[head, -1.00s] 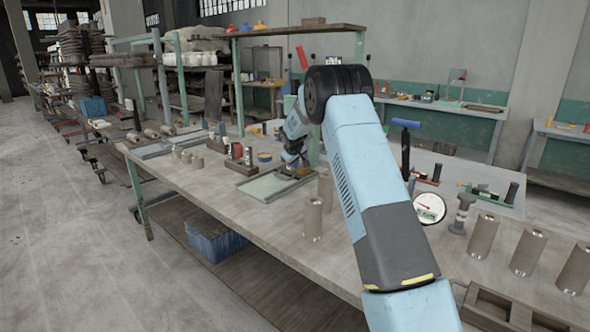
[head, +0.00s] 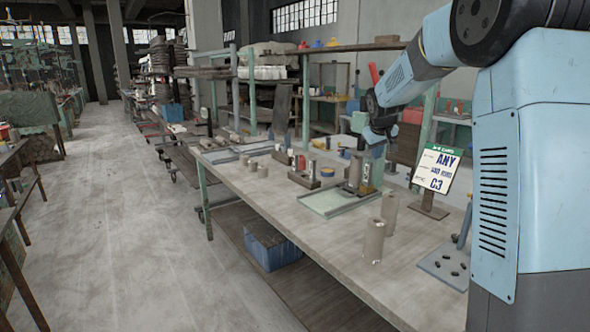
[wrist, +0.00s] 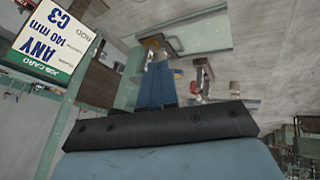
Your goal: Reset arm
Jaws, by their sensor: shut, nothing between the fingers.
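My arm reaches from the right over the workbench (head: 290,215), bent at the elbow. My gripper (head: 379,135) points down above the back of the bench, apart from the things below it. In the wrist view its blue fingers (wrist: 157,70) are together with nothing between them.
A blue crate (head: 270,248) sits on the lower shelf. The floor aisle (head: 150,250) on the left is clear.

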